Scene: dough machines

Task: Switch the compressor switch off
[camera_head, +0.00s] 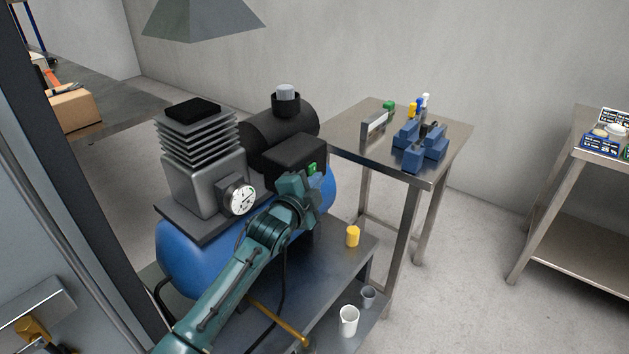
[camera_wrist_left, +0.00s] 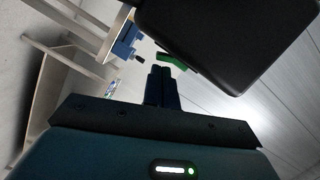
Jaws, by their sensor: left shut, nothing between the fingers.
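The compressor (camera_head: 185,240) has a blue tank, a grey finned block, a round white gauge (camera_head: 242,200) and a black box (camera_head: 293,158). A small green switch (camera_head: 312,168) sits on the right side of the black box. In the left wrist view the green switch (camera_wrist_left: 172,61) sticks out from the black box (camera_wrist_left: 225,40). My left gripper (camera_head: 312,182) is at the right side of the box, just below the switch. In the left wrist view its fingers (camera_wrist_left: 161,75) are shut, empty and close to the switch; I cannot tell if they touch it. My right gripper is not in view.
A steel table (camera_head: 345,112) behind holds blue blocks (camera_head: 412,158) and small coloured items. Another steel table (camera_head: 560,245) stands right. Open floor lies between.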

